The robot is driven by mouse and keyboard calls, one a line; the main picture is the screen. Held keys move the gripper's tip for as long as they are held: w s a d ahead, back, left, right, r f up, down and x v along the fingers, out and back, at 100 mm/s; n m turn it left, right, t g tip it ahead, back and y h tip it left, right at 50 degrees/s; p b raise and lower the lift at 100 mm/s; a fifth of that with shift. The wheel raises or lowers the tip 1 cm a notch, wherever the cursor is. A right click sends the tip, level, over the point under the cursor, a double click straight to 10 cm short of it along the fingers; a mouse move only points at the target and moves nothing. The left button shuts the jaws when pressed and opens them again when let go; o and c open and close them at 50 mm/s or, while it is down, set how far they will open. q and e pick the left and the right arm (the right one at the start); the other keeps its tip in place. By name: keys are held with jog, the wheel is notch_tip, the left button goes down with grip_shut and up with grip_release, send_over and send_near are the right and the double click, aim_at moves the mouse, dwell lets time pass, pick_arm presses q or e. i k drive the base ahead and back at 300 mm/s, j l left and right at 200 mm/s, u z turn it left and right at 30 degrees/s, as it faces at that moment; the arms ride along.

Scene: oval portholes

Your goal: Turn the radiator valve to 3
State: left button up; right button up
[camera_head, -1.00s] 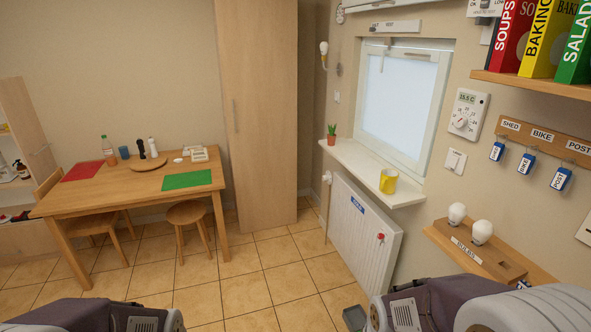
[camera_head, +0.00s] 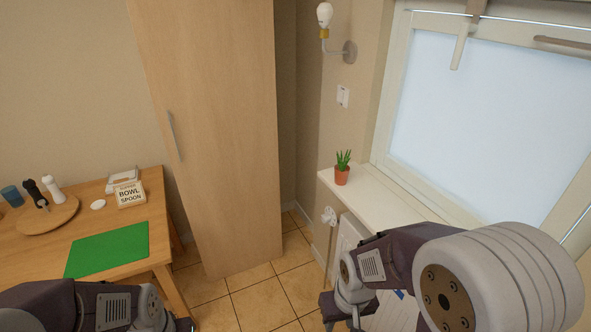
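The radiator valve (camera_head: 329,215) is a small white knob at the near end of the wall, beside the top corner of the white radiator (camera_head: 347,238). Its markings are too small to read. My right arm reaches in from the right and covers much of the radiator. My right gripper (camera_head: 338,309) is dark, low in the picture, below the valve and apart from it; I cannot tell how far its fingers are apart. Only a dark edge of my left gripper (camera_head: 184,324) shows at the bottom edge, below the table's corner.
A white window sill (camera_head: 385,198) with a potted plant (camera_head: 342,170) juts out above the radiator. A tall wooden cupboard (camera_head: 210,130) stands left of the valve. The wooden table (camera_head: 150,215) is at the left. Tiled floor (camera_head: 262,295) is clear between them.

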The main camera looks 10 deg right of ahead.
aim_at(326, 218)
jog(key=i+z, duration=0.1)
jog(key=i, duration=0.45)
jog(key=i+j+z, duration=0.1)
jog(key=i, duration=0.5)
jog(key=i+j+z, duration=0.1)
jog(key=i, duration=0.45)
